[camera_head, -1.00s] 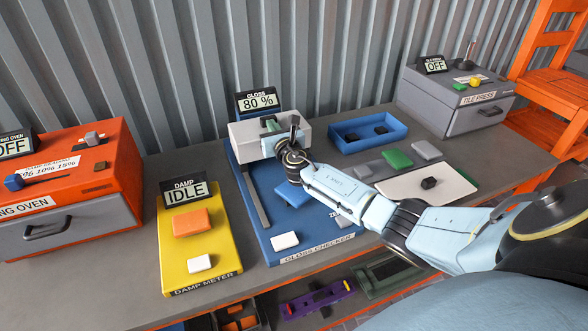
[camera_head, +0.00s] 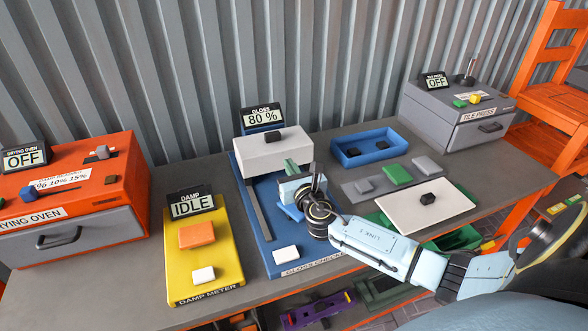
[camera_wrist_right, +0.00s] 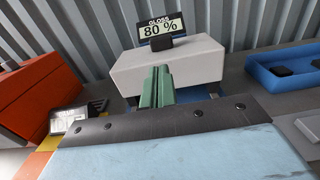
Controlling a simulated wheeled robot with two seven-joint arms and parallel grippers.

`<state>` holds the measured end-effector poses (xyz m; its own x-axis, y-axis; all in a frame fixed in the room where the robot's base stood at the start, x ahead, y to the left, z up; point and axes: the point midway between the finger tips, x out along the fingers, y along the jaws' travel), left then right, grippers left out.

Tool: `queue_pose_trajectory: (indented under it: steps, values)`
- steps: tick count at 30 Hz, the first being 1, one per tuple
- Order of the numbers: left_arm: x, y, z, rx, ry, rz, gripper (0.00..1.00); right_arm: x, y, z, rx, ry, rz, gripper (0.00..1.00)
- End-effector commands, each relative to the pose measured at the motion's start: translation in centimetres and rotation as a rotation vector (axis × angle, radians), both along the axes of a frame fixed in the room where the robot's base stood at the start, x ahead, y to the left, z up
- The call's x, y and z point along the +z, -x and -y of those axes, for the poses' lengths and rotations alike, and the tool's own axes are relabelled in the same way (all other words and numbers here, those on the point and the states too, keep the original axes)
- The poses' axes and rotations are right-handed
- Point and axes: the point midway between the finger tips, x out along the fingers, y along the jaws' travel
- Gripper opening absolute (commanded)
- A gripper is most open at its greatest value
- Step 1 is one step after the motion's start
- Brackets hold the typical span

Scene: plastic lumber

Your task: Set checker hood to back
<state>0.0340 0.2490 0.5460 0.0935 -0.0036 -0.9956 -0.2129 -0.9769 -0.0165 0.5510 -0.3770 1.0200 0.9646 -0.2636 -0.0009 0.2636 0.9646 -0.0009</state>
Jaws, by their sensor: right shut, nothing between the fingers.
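The gloss checker is a blue base (camera_head: 262,225) with a display reading 80 % at its rear. Its pale grey hood (camera_head: 275,156) stands at the rear end, close to the display, with a black knob (camera_head: 270,136) on top. My right gripper (camera_head: 291,167) has green fingers, shut and empty, just in front of the hood's front face at its right part. In the right wrist view the shut fingers (camera_wrist_right: 157,88) overlap the front of the hood (camera_wrist_right: 190,65); contact cannot be told. A blue piece on the base is partly hidden by my gripper. My left gripper is not in view.
The yellow damp meter (camera_head: 208,272) and the orange drying oven (camera_head: 120,180) stand to the left. A blue tray (camera_head: 342,158), a white board (camera_head: 448,212) and the grey tile press (camera_head: 425,105) are to the right. A corrugated wall closes the back.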

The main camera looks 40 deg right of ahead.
Motion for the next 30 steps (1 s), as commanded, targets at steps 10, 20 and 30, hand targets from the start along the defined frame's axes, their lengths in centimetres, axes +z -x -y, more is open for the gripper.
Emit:
queue_pose_trajectory:
  steps: [10,20,30]
  values:
    - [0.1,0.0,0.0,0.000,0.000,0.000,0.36,0.0,1.8,-0.4,-0.001,0.000,0.001,0.00]
    - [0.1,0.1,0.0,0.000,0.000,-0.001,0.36,0.0,1.8,-0.5,0.000,0.000,0.000,0.00]
    - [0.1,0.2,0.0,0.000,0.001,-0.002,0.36,-1.6,4.9,-1.8,-0.100,-0.371,0.025,0.00]
